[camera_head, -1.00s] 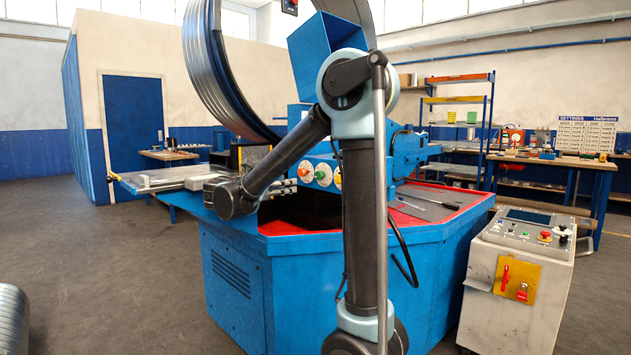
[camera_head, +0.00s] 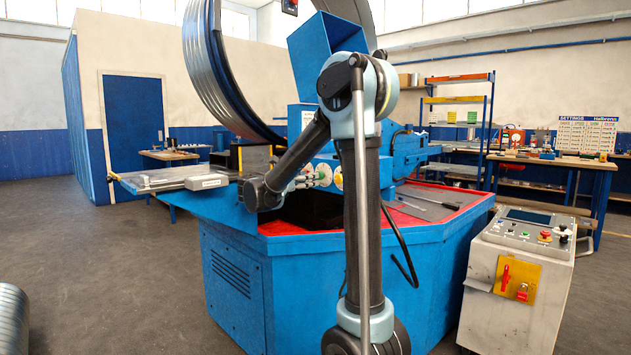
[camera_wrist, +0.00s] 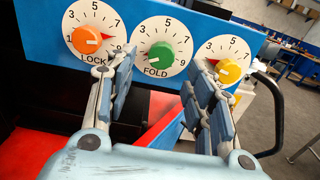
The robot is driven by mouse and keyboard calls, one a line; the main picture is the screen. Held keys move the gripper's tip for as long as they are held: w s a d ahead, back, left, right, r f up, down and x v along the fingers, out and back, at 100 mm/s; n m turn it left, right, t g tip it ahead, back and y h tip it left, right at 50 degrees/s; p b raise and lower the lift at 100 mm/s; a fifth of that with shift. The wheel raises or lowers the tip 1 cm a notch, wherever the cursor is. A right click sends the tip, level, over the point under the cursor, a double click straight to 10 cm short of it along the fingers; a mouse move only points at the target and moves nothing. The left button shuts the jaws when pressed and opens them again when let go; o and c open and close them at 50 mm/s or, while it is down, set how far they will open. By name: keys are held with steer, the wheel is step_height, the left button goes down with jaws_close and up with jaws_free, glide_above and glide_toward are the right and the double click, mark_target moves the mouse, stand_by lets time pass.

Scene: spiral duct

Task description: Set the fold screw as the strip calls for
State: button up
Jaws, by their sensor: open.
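The green fold knob (camera_wrist: 160,54) sits on a white numbered dial marked FOLD on the machine's blue panel. Its exact setting is too small to read surely. My gripper (camera_wrist: 162,62) is open, with one finger to each side of the green knob's lower part in the picture; I cannot tell whether they touch it. An orange knob (camera_wrist: 86,40) on the LOCK dial is to the left, a yellow knob (camera_wrist: 228,71) to the right, partly behind the right finger. In the head view my gripper (camera_head: 306,179) is at the dial panel. A metal strip (camera_head: 160,179) seems to lie on the left table.
The blue machine (camera_head: 235,285) has a red-edged top with loose tools (camera_head: 435,200). A control cabinet (camera_head: 515,290) with a red handle and padlock stands at right. A ribbed duct (camera_head: 10,320) lies at left.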

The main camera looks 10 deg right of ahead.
mark_target(320, 175)
steer(key=shift+x, duration=2.7)
steer(key=shift+a, duration=0.1)
steer(key=c, duration=1.1)
